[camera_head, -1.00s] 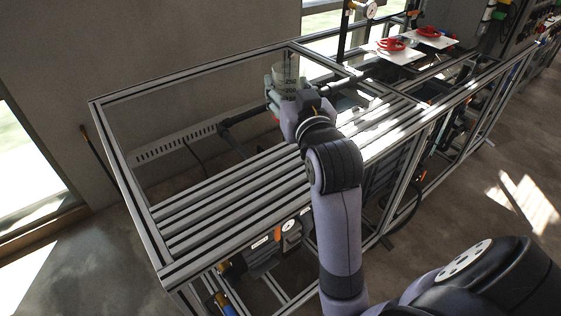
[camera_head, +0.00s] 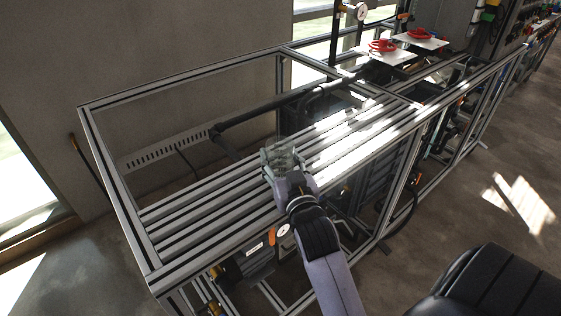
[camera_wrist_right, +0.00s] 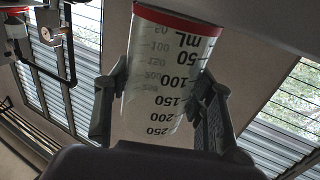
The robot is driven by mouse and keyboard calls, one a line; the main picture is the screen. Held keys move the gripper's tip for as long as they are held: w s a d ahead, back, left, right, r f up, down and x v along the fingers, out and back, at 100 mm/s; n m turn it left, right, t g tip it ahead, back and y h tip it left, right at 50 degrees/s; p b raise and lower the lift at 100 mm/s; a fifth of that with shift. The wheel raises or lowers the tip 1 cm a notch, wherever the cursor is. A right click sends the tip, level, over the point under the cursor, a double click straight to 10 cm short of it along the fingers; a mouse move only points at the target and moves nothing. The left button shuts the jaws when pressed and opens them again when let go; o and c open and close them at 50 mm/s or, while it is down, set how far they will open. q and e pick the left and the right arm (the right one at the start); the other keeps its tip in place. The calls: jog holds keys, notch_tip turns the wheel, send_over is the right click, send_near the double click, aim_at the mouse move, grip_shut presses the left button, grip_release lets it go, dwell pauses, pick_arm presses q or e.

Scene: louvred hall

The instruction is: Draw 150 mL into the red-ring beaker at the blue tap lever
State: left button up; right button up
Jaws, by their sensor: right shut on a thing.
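My right gripper (camera_head: 282,172) is shut on a clear beaker (camera_head: 285,154) above the slatted rack top. In the wrist view the gripper's two fingers press on opposite sides of the beaker (camera_wrist_right: 163,80). It has a red band at the picture's upper end and black marks from 50 to 250 mL, with the 50 nearest the band. I cannot tell whether there is liquid in it. The blue tap lever does not show in either view. My left gripper is not in view.
The metal frame's slatted top (camera_head: 220,200) lies under the gripper, with rails around it. A dark pipe (camera_head: 265,113) crosses behind. White plates with red pieces (camera_head: 383,47) and a pressure gauge (camera_head: 361,12) stand at the back. The gauge also shows in the wrist view (camera_wrist_right: 45,33).

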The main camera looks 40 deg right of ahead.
jog(key=shift+f, duration=0.2)
jog(key=shift+f, duration=0.15)
jog(key=o, duration=1.2)
jog(key=shift+c, duration=0.2)
